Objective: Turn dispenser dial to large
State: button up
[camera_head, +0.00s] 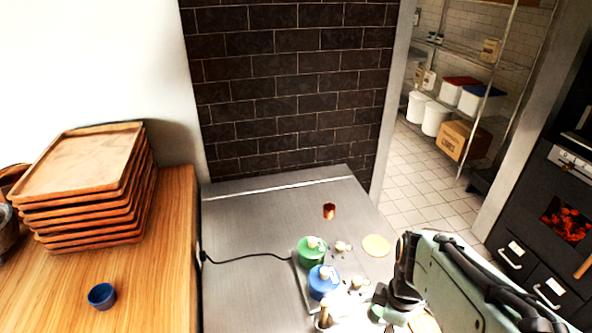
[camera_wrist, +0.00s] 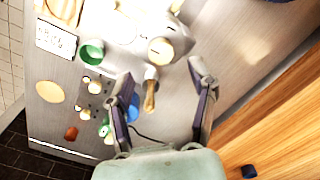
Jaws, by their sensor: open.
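A pale metal machine (camera_wrist: 140,32) with a round cream knob-like face (camera_wrist: 160,50) stands near the top of the wrist view. It may be the dispenser and its dial; I cannot read any size marks. A wooden handle (camera_wrist: 150,96) sticks out below it. My gripper (camera_wrist: 160,70) is open, its two fingers apart on either side of this handle in the picture, with nothing visibly held. In the head view my gripper (camera_head: 392,300) is at the lower right, over the counter, with its fingertips hard to make out.
The steel counter (camera_head: 240,220) holds a green-lidded pot (camera_head: 311,252), a blue-lidded pot (camera_head: 322,284), a copper cup (camera_head: 329,211) and a tan disc (camera_head: 376,246). A black cord crosses it. Stacked wooden trays (camera_head: 85,190) and a blue cup (camera_head: 102,296) are at left.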

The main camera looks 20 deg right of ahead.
notch_tip(320, 180, down, 5)
jog(key=shift+f, duration=0.2)
grip_shut()
